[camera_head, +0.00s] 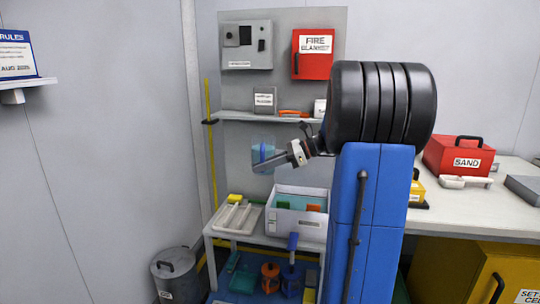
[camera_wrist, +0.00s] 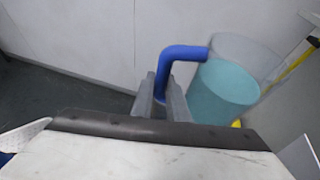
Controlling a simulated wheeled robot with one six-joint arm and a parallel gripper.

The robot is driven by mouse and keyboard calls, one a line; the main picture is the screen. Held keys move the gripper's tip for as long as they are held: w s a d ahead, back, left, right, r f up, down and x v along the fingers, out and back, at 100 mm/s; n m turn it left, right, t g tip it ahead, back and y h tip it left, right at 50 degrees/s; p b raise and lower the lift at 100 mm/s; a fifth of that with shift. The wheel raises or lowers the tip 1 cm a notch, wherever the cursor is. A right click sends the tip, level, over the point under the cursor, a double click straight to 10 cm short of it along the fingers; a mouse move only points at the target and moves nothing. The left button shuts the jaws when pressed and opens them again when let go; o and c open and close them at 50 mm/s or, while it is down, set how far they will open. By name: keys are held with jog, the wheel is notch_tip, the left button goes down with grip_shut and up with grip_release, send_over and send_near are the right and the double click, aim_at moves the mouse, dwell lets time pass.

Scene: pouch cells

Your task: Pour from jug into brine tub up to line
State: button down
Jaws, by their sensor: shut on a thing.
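The jug (camera_head: 263,153) is clear with a blue handle and teal liquid inside. My gripper (camera_head: 284,158) is shut on the handle and holds the jug in the air, near upright, in front of the grey back panel. In the wrist view my fingers (camera_wrist: 163,98) close around the blue handle, and the jug (camera_wrist: 228,88) is to their right, with a clear band above the liquid. The white brine tub (camera_head: 292,229) stands on the low table, below and right of the jug. Teal shows inside it, with orange and green pieces. Its line cannot be made out.
A pale tray (camera_head: 235,217) with a yellow item (camera_head: 235,198) lies left of the tub. A shelf (camera_head: 235,116) with small items is above the jug. A grey bin (camera_head: 176,277) stands on the floor at left. A red sand box (camera_head: 459,157) is on the right bench.

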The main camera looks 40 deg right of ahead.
jog(key=s+d+f+m+t+h, duration=0.1)
jog(key=d+f+m, duration=0.2)
jog(key=f, duration=0.4)
jog(key=s+d+f+m+t+h, duration=0.1)
jog(key=d+f+m, duration=0.2)
jog(key=d+f, duration=0.3)
jog(key=shift+s+d+f+t+h, duration=0.25)
jog(key=shift+s+f+t+h, duration=0.1)
jog(key=shift+f, duration=0.7)
jog(key=shift+s+a+r+m+y, duration=0.15)
jog(key=shift+r+m+y, duration=0.6)
jog(key=shift+r+m, duration=0.6)
dwell(1.3)
jog(key=shift+r+m+y, duration=0.45)
jog(key=shift+r+y, duration=0.05)
jog(key=shift+r, duration=0.8)
dwell(1.7)
